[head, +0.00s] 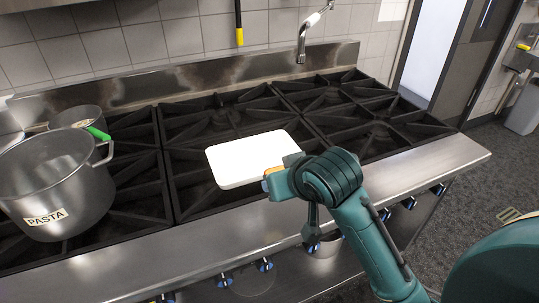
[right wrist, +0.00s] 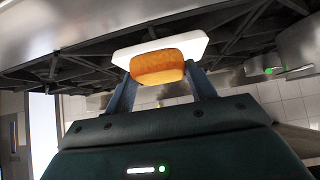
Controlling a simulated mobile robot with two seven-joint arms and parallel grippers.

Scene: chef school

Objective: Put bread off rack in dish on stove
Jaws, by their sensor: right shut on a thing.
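A white rectangular dish (head: 245,155) lies on the black stove grates in the middle of the head view. It also shows in the right wrist view (right wrist: 196,44). My right gripper (head: 279,178) is at the dish's near right edge, shut on an orange-brown piece of bread (right wrist: 158,68). Only a sliver of the bread (head: 271,171) shows in the head view, at the dish's edge. Whether the bread touches the dish I cannot tell. The rack and my left gripper are not in view.
A large pot labelled PASTA (head: 45,190) stands on the left burners, with a smaller pan (head: 76,115) behind it. A faucet (head: 303,40) hangs over the back of the stove. The right burners (head: 365,125) are clear.

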